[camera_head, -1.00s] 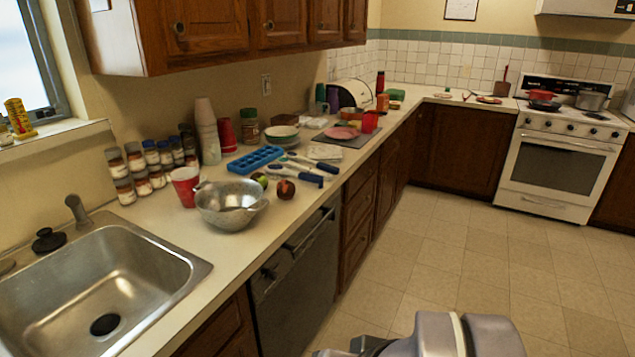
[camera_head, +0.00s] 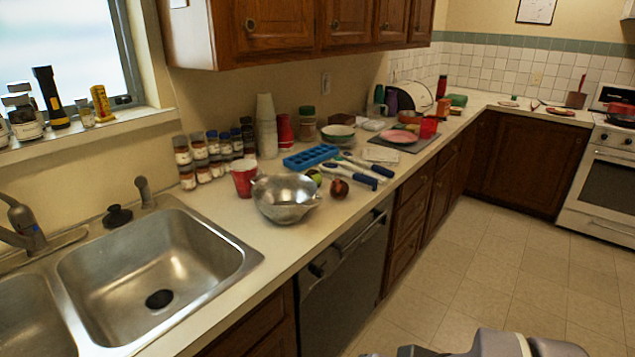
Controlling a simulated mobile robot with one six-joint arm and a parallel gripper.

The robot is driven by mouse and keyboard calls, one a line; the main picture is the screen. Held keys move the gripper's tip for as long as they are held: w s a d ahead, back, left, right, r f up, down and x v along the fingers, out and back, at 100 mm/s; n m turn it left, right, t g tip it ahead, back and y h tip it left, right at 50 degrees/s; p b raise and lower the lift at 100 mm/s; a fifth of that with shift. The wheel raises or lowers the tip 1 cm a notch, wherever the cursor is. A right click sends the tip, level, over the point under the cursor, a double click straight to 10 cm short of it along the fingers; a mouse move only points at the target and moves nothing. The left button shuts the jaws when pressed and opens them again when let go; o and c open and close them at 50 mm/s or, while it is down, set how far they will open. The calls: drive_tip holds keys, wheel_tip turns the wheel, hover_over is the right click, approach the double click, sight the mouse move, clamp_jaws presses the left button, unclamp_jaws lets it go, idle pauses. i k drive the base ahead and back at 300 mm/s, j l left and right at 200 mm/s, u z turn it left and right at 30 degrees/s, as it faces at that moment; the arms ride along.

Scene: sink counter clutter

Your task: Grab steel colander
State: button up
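The steel colander (camera_head: 286,200) is a shiny metal bowl with side handles. It stands upright on the counter to the right of the sink, near the counter's front edge. A red cup (camera_head: 244,180) stands just behind its left side, and a dark red apple (camera_head: 339,189) and a green fruit sit at its right. Part of my arm shows at the bottom right edge, low over the floor and well apart from the colander. My gripper's fingers are not in view.
The steel sink (camera_head: 225,285) lies left of the colander. Spice jars (camera_head: 201,160), stacked cups (camera_head: 266,125) and a blue ice tray (camera_head: 311,157) crowd the counter behind it. Blue-handled utensils (camera_head: 362,176) lie to its right. The tiled floor (camera_head: 470,270) in front is clear.

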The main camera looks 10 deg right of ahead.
sight(284, 198)
drive_tip(key=i+l+z, duration=0.1)
drive_tip(key=i, duration=0.5)
drive_tip(key=i+l, duration=0.15)
drive_tip(key=i, duration=0.5)
drive_tip(key=l+z, duration=0.05)
